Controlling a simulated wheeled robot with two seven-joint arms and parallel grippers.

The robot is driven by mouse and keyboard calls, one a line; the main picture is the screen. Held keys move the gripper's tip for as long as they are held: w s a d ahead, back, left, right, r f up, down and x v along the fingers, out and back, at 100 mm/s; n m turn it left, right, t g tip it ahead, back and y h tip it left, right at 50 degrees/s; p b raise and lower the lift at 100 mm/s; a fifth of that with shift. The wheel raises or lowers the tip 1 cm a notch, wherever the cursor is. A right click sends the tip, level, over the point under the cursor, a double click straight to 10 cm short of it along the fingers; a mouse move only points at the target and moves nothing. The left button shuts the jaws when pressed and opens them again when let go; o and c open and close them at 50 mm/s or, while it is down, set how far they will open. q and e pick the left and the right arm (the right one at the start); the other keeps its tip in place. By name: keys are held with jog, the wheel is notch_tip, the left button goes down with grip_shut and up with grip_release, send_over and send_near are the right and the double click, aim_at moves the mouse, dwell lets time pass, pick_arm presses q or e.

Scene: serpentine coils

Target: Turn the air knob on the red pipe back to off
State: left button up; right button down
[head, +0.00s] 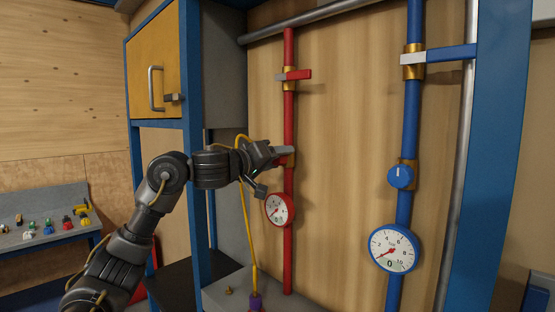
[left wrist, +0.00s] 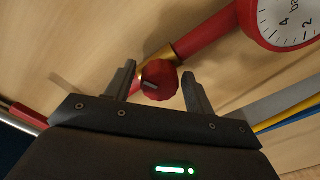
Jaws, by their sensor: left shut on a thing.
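The red pipe (head: 288,115) runs upright on the wooden wall. Its red air knob (left wrist: 160,80) sits on a brass fitting (left wrist: 180,52) and shows a short pale mark on its face. In the head view my left gripper (head: 286,154) covers most of the knob, just above the red-rimmed gauge (head: 280,209). In the left wrist view my left gripper (left wrist: 160,88) has one finger on each side of the knob and is shut on it. The gauge (left wrist: 290,18) shows only partly there; in the head view its needle points to the lower left. My right gripper is not in view.
A red lever valve (head: 296,75) sits higher on the red pipe. To the right, a blue pipe (head: 408,120) carries a blue lever (head: 450,53), a blue knob (head: 400,177) and a gauge (head: 393,249). A yellow cabinet (head: 153,65) and yellow hose (head: 246,215) are left of the red pipe.

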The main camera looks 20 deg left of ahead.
pick_arm(q)
jog(key=n, duration=0.5)
jog(key=shift+w+d+f, duration=0.1)
jog(key=shift+n, duration=1.6)
jog(key=shift+d+n, duration=0.1)
jog(key=shift+n, duration=1.5)
